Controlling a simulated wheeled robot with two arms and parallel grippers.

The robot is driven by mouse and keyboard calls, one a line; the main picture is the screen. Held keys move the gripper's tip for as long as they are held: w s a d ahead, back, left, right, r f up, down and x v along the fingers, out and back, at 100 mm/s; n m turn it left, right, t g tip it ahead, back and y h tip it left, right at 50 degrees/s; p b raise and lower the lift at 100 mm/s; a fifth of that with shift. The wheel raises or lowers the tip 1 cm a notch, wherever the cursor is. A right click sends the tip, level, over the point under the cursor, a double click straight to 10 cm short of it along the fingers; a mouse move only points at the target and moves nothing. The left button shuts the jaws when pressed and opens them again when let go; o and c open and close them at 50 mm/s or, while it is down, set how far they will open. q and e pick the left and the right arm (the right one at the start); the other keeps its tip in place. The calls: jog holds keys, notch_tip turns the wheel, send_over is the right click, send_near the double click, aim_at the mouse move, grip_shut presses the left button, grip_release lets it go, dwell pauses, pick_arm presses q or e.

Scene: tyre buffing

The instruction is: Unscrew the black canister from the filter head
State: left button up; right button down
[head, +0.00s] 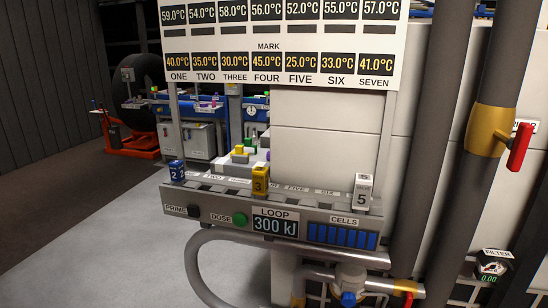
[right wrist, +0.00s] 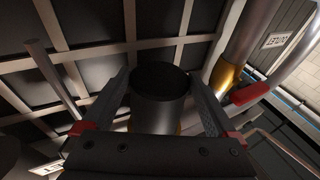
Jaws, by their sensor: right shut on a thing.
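In the right wrist view a dark cylinder, the black canister (right wrist: 160,112), stands between the two fingers of my right gripper (right wrist: 161,84). The fingers lie along its left and right sides, and the gripper is shut on it. Its dark round end faces away from the palm. In the head view the FILTER label (head: 497,253) is at the lower right, above a dark unit with a round gauge (head: 492,268) and a green 0.00 reading. The canister and both grippers are out of the head view. I cannot make out where the canister meets the filter head.
A thick grey pipe with a yellow collar (head: 485,130) and red handle (head: 519,146) runs above the filter area. Lower pipes with a blue knob (head: 348,298) lie left of it. The console (head: 270,222) carries numbered blocks. In the wrist view a red handle (right wrist: 250,93) is close right.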

jog(key=shift+a+m+h, duration=0.1)
jog(key=shift+m+h, duration=0.3)
jog(key=shift+h, duration=0.3)
jog(key=shift+f+b, duration=0.6)
jog(key=shift+f, duration=0.5)
notch_tip(320, 180, down, 4)
jog(key=shift+b, duration=1.15)
jog(key=r+p+v, duration=0.2)
jog(key=p+v, duration=0.1)
jog(key=v, duration=0.8)
jog(key=shift+s+r, duration=0.2)
jog(key=shift+s, duration=0.25)
